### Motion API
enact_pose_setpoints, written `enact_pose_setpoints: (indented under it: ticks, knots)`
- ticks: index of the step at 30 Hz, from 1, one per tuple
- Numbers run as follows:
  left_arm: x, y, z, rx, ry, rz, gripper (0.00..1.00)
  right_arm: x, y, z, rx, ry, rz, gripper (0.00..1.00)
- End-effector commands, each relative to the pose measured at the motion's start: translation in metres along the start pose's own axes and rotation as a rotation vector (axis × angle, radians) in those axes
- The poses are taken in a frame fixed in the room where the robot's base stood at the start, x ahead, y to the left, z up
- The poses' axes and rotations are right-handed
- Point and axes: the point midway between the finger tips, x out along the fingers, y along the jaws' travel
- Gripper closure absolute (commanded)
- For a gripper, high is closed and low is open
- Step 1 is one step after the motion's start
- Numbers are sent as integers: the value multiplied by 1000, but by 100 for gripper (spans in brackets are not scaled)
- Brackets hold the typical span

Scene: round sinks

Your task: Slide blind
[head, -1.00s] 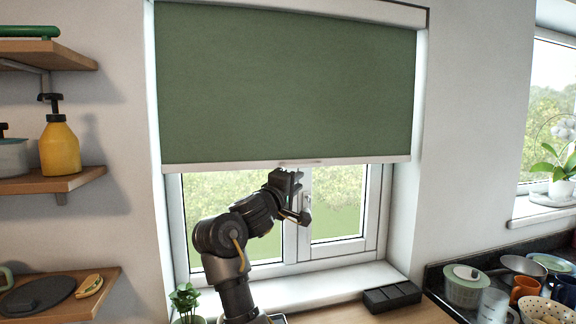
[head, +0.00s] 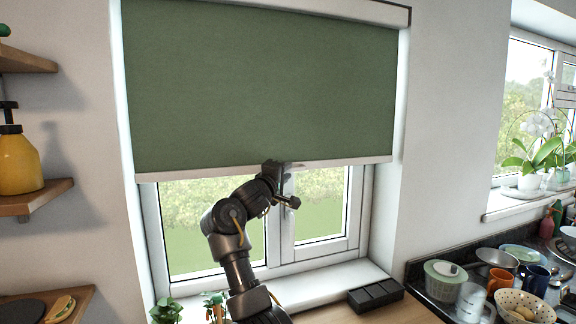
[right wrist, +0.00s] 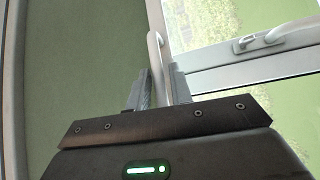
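The green roller blind (head: 260,90) hangs over the upper part of the window, with its pale bottom rail (head: 350,161) well above the sill. My right gripper (head: 281,187) is at the middle of the rail in the head view. In the right wrist view, its two fingers (right wrist: 159,88) are close together, one on each side of the pale rail handle (right wrist: 153,48), and look shut on it. The blind's green cloth (right wrist: 80,60) fills the left of that view. My left gripper is not in view.
The window handle (right wrist: 265,40) and frame are close to the gripper. A dark tray (head: 375,295) and plants (head: 166,311) stand below the window. Shelves (head: 40,195) are at the left; dishes (head: 520,306) crowd the right counter.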

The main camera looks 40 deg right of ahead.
Motion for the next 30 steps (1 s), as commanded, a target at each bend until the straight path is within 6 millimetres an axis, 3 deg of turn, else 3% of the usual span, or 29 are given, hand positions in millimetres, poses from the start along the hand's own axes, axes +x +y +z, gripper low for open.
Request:
enact_pose_setpoints:
  ticks: [6,15,21,30]
  knots:
    - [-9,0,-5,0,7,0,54,19,1,0,1,-1,0,78]
    - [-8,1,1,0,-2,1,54,21,0,1,1,-1,0,78]
    - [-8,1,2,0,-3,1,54,21,0,1,1,-1,0,100]
    - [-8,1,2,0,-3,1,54,21,-2,2,1,-3,0,100]
